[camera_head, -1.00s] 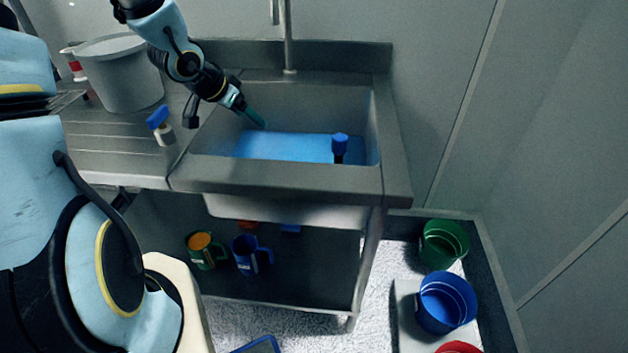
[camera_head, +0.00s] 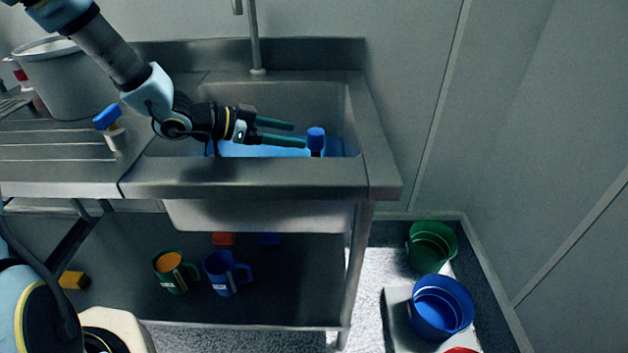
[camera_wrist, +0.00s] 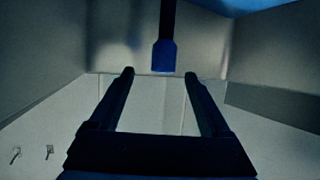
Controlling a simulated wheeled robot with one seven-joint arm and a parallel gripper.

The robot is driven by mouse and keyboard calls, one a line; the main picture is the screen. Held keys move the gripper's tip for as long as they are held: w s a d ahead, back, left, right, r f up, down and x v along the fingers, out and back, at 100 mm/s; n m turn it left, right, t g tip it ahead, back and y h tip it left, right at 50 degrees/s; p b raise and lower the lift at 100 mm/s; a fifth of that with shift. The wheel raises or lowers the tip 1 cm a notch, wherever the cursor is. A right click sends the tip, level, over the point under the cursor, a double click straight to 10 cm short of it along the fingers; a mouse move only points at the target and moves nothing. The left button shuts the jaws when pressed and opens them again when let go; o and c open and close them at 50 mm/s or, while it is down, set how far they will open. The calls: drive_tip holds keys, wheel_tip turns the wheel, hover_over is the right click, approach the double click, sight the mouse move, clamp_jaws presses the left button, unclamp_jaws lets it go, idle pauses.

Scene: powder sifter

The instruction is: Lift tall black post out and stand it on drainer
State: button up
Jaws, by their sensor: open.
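The tall black post (camera_head: 316,151) stands in the sink basin (camera_head: 355,125) near its right end, with a blue cap (camera_head: 316,138) on top. Its lower part is hidden by the front rim. My gripper (camera_head: 300,134) is over the basin, pointing right, with its green fingers apart and empty. The fingertips are just left of the blue cap. In the wrist view, the blue cap (camera_wrist: 164,57) with the black shaft (camera_wrist: 168,18) is ahead of the open fingertips (camera_wrist: 160,73), between their lines. The ribbed drainer (camera_head: 60,150) is left of the sink.
A blue-topped pale fitting (camera_head: 108,120) stands on the drainer near the sink. A grey bucket (camera_head: 68,82) stands behind it. The tap (camera_head: 255,45) rises behind the basin. The front part of the drainer is clear.

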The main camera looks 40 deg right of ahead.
sight(309, 139)
drive_tip(key=x, duration=0.6)
drive_tip(key=shift+a+f, duration=0.15)
drive_tip(key=shift+f, duration=0.05)
drive_tip(key=shift+w+p+x, duration=0.2)
drive_tip(key=shift+p+x, duration=0.05)
drive_tip(key=shift+x, duration=1.05)
drive_tip(key=shift+w+p+x, duration=0.2)
drive_tip(key=shift+p+x, duration=0.05)
drive_tip(key=shift+x, duration=1.1)
clamp_jaws()
